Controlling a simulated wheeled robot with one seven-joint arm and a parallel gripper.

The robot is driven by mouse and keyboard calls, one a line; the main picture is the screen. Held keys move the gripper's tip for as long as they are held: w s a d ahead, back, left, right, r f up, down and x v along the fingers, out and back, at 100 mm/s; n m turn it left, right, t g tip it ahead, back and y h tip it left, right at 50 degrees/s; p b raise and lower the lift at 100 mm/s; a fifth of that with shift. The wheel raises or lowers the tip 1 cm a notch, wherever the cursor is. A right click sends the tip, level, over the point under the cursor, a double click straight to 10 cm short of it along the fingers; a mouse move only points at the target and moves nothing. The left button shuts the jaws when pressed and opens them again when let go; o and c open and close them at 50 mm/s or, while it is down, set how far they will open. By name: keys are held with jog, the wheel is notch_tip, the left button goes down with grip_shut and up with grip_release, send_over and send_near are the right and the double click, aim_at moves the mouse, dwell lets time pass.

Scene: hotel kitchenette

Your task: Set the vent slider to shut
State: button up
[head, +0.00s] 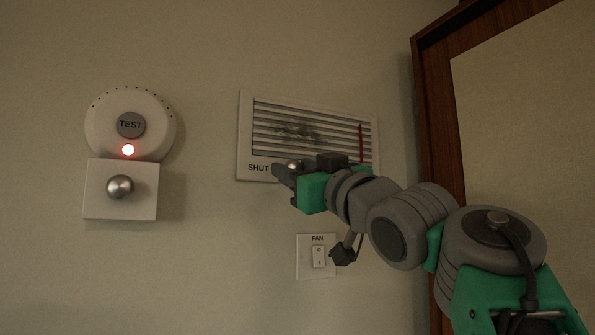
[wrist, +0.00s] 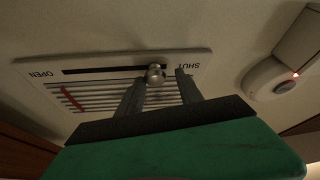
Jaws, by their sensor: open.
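The white vent panel (head: 244,140) is on the wall, with dark slats and a red strip at its right. In the wrist view the vent (wrist: 100,60) appears upside down, with SHUT at the right and OPEN at the left. The round metal slider knob (wrist: 155,73) is on the slot, nearer SHUT, with more bare slot on its OPEN side. My gripper (wrist: 160,79) is open, its fingertips on either side of the knob; I cannot tell if either touches. In the head view my gripper (head: 281,171) partly hides the knob (head: 293,164) and covers the OPEN end.
A fan switch (head: 318,257) is on the wall below my gripper. A round alarm (head: 130,108) with a TEST button and a lit red light is at the left, above a white plate with a knob (head: 120,187). A wooden frame (head: 432,130) stands at the right.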

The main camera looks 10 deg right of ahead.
jog(key=shift+o, duration=0.7)
jog(key=b+v, duration=0.3)
jog(key=v, duration=0.4)
jog(key=shift+s+d+f, duration=0.15)
jog(key=shift+s+f, duration=0.05)
jog(key=shift+s, duration=0.15)
